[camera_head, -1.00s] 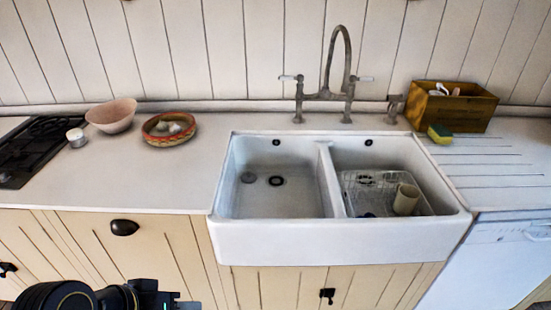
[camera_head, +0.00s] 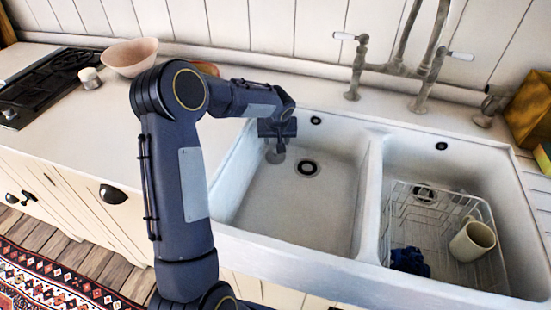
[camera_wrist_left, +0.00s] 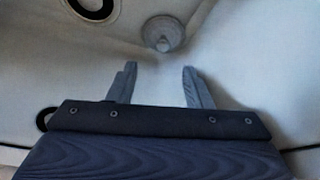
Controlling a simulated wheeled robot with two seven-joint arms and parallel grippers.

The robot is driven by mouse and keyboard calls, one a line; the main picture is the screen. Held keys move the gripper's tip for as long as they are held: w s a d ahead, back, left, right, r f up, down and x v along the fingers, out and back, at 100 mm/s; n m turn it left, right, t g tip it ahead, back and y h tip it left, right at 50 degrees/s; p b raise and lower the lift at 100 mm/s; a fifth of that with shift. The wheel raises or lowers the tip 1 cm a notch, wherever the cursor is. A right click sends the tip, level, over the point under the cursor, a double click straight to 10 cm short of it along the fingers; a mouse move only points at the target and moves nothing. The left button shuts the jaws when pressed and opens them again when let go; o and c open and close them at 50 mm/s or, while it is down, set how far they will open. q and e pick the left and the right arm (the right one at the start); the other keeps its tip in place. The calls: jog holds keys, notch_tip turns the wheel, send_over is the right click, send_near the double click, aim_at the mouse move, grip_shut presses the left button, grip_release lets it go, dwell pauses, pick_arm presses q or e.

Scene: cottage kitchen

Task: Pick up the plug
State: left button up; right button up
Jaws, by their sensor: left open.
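The plug (camera_wrist_left: 164,34) is a grey round disc with a small knob, lying on the floor of the left sink basin. In the head view the plug (camera_head: 274,157) shows only partly, under my left gripper (camera_head: 278,146). My left gripper (camera_wrist_left: 159,69) is open, its two fingers pointing towards the plug, with nothing between them. In the wrist view the plug lies just beyond the fingertips, roughly in line with the gap. I cannot tell the exact height between them. My right gripper is not in view.
The dark drain ring (camera_head: 307,168) is to the right of the plug. The basin walls and the divider (camera_head: 370,195) surround the gripper. The right basin holds a wire rack (camera_head: 405,215), a cream mug (camera_head: 472,241) and a blue cloth-like item (camera_head: 410,261). The tap (camera_head: 405,65) stands behind.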

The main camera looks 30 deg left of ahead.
aim_at(275, 151)
pick_arm(q)
jog(key=x, duration=0.6)
jog(key=p+x, duration=0.1)
jog(key=x, duration=0.2)
jog(key=shift+a, duration=0.25)
jog(key=shift+r, duration=0.1)
grip_shut()
jog(key=shift+r, duration=0.5)
notch_tip(275, 151, up, 2)
jog(key=shift+r+b, duration=0.15)
jog(key=shift+b, duration=0.2)
jog(key=s+d+r+b, duration=0.2)
jog(key=s+d+r, duration=0.1)
jog(key=s+r, duration=0.6)
jog(key=s, duration=0.4)
jog(key=shift+s+r, duration=0.35)
jog(key=shift+s, duration=0.05)
